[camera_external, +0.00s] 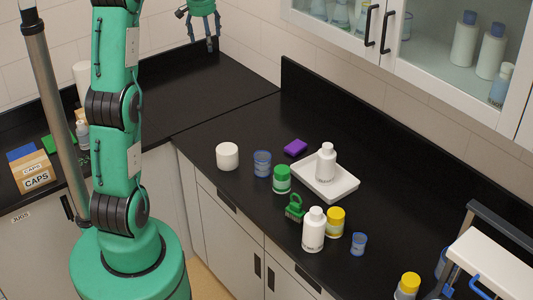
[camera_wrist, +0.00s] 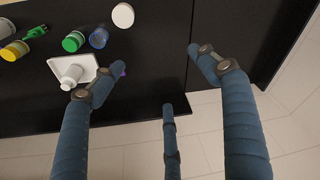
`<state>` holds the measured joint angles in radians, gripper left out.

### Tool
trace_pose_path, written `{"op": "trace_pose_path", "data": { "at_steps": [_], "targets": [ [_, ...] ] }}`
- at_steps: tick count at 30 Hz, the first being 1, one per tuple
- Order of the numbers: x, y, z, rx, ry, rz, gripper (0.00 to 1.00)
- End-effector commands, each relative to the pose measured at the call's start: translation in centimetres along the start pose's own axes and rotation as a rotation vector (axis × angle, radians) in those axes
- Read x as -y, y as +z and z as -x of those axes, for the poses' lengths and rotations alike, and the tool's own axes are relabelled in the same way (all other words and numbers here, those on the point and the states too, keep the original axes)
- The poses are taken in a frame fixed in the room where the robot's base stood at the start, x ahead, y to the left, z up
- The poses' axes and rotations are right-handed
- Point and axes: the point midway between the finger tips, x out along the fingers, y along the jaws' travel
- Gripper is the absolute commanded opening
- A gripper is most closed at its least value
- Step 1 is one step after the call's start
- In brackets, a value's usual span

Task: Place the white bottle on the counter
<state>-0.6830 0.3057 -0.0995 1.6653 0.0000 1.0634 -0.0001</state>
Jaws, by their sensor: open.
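A second white bottle (camera_external: 313,232) stands directly on the counter nearer the front edge. In the wrist view the tray bottle (camera_wrist: 73,76) shows at left, partly beside a finger, and the other bottle (camera_wrist: 6,28) is at the far left edge. My gripper (camera_external: 203,42) is high at the back left, well away from both bottles. It is open and empty, its blue fingers (camera_wrist: 150,80) spread apart in the wrist view.
The tray (camera_external: 340,191) is mid-counter. Around it are a purple sponge (camera_external: 295,147), green-lidded jar (camera_external: 282,178), blue jar (camera_external: 262,163), white tub (camera_external: 228,156), green brush (camera_external: 294,208) and yellow-lidded jar (camera_external: 335,220). A glass cabinet (camera_external: 440,45) hangs above. The back-left counter is clear.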

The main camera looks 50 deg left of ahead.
Motion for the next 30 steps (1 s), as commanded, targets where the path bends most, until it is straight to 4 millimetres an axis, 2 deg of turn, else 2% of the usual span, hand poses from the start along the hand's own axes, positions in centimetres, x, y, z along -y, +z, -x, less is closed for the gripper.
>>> {"op": "trace_pose_path", "data": {
  "at_steps": [1, 6, 15, 24, 30],
  "targets": [
    [-1.6, 1.2, 1.2, -0.010, 0.005, -0.021, 0.75],
    [-6.0, 5.2, 4.2, -0.037, 0.020, -0.086, 0.75],
    [-12.2, 13.5, 8.5, -0.085, 0.050, -0.198, 0.75],
    [-16.5, 22.4, 11.4, -0.134, 0.087, -0.309, 0.75],
    [-18.3, 28.6, 12.5, -0.165, 0.114, -0.382, 0.75]
  ]
}}
